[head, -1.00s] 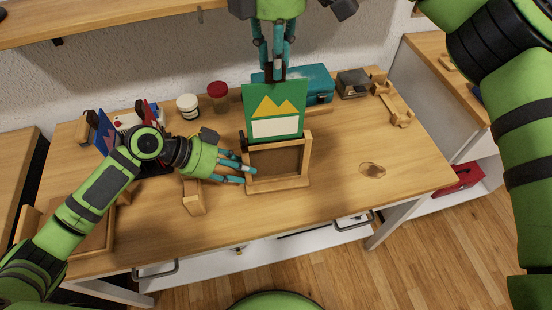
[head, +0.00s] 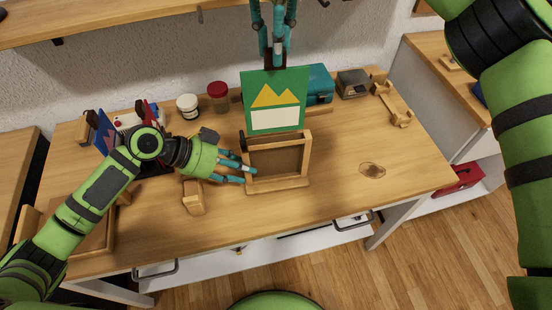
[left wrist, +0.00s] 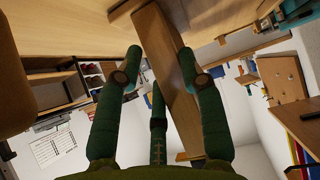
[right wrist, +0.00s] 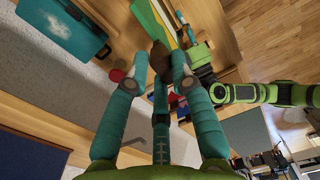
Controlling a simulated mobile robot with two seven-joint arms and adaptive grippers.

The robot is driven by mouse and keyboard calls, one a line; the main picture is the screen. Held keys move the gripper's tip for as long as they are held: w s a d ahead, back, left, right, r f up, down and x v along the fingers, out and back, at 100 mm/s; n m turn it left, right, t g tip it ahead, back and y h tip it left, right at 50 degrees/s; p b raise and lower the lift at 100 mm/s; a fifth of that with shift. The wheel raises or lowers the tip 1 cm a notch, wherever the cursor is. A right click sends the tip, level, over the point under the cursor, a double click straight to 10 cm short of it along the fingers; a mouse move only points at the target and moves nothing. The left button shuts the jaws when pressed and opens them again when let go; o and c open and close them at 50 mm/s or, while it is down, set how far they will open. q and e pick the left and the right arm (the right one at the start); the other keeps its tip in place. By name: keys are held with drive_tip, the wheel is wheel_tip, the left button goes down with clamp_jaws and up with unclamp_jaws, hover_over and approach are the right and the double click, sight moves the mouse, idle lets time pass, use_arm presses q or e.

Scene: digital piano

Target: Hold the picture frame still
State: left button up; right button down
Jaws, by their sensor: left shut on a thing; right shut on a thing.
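The wooden picture frame (head: 306,160) stands upright on its base on the table. My left gripper (head: 248,172) is shut on its left post; the left wrist view shows the wooden post (left wrist: 166,62) between the fingers. A green card (head: 258,90) with yellow peaks and a white panel is above the frame's open top. My right gripper (head: 276,58) comes from above and is shut on the dark brown tab at the card's top. The right wrist view shows the tab (right wrist: 160,60) and part of the card (right wrist: 148,18). I cannot tell whether the card's lower edge is inside the frame.
A teal case (head: 320,84), a grey-topped box (head: 353,83) and a wooden stand (head: 396,105) are at the back right. A white jar (head: 188,106) and a red-lidded jar (head: 218,96) stand back left. A wooden block (head: 194,198) lies front left. The table's right front is clear.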

use_arm(q)
drive_tip(key=shift+s+f, duration=0.1)
drive_tip(key=shift+f, duration=0.05)
use_arm(e)
drive_tip(key=shift+r, duration=1.5)
use_arm(q)
drive_tip(key=o, duration=1.1)
drive_tip(key=shift+a+r, duration=0.3)
drive_tip(key=shift+r, duration=0.1)
use_arm(e)
drive_tip(key=shift+r, duration=0.2)
drive_tip(key=shift+r+p, duration=0.95)
drive_tip(key=shift+p, duration=0.2)
use_arm(q)
drive_tip(key=v, duration=0.5)
drive_tip(key=shift+r, duration=0.1)
drive_tip(key=shift+a, duration=0.1)
